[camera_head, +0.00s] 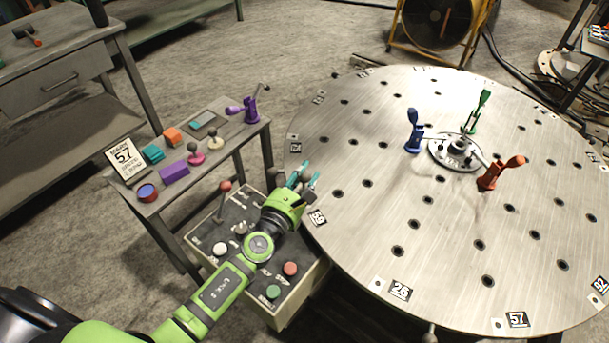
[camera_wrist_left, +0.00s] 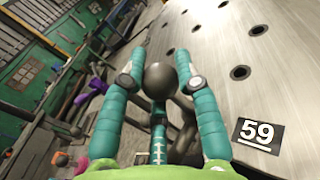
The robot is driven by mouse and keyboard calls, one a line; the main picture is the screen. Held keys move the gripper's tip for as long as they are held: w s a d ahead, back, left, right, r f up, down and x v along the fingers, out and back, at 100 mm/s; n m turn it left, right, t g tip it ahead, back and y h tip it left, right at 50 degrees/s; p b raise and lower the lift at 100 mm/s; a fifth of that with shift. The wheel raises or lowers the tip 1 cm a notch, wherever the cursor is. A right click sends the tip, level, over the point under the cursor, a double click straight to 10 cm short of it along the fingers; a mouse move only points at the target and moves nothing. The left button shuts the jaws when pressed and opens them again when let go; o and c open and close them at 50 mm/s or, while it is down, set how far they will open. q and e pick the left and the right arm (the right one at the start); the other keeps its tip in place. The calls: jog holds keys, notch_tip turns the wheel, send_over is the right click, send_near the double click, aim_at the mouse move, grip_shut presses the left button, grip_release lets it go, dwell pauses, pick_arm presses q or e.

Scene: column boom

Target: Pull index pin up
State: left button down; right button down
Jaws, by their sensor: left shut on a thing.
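My left gripper (camera_head: 303,179) is at the near left rim of the round steel table (camera_head: 370,205), by the number 59 label. In the left wrist view its teal fingers (camera_wrist_left: 162,85) are closed around a dark ball knob (camera_wrist_left: 160,78), which looks like the head of the index pin. The pin's shaft below the knob is mostly hidden by the fingers. In the head view the knob is hidden behind the gripper. My right gripper is not in view.
A control box (camera_head: 240,240) with a red-knobbed lever and several buttons stands under my left arm. Blue (camera_head: 412,135), green (camera_head: 477,112) and red (camera_head: 495,176) clamps stand around the round table's hub.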

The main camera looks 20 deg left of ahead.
pick_arm(q)
jog(key=shift+r, duration=0.8)
jog(key=shift+w, duration=0.15)
jog(key=c, duration=1.2)
grip_release()
jog(key=shift+r, duration=0.1)
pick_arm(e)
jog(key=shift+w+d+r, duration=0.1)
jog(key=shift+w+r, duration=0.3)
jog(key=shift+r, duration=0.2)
pick_arm(q)
jog(key=shift+s+f, duration=0.25)
jog(key=shift+s, duration=0.25)
jog(key=s, duration=0.3)
jog(key=s+a, duration=0.1)
jog(key=s, duration=0.3)
jog(key=s+a, duration=0.1)
jog(key=s, duration=0.3)
jog(key=shift+r, duration=0.15)
jog(key=shift+s, duration=0.1)
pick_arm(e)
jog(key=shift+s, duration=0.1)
